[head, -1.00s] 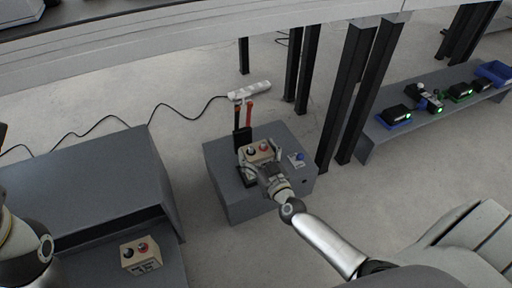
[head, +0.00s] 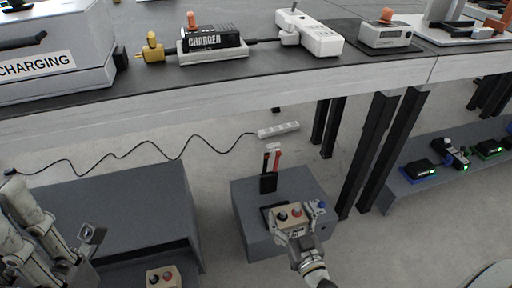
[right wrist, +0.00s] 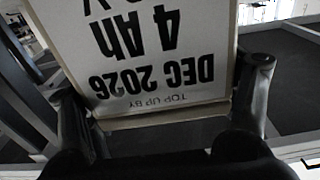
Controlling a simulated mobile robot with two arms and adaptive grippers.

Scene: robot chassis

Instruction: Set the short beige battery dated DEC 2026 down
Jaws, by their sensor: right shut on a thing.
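The short beige battery (head: 291,215) has one black and one red terminal on top. The right wrist view shows its label (right wrist: 155,60) upside down, with "DEC 2026", "4 Ah" and "TOP UP BY". My right gripper (head: 300,232) is shut on it, with a finger at each side in the right wrist view (right wrist: 165,100). The battery is at the top of a grey block (head: 258,186), by a black holder (head: 267,183). I cannot tell whether it rests there. My left gripper (head: 92,238) is at the left; its jaw state is unclear.
Another beige battery (head: 163,277) sits at the lower left, by a grey cabinet (head: 120,215). A blue-topped item (head: 320,205) is right of the held battery. The workbench edge (head: 200,105) crosses above, with a charger (head: 213,43) on it. A power strip (head: 278,130) lies on the floor.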

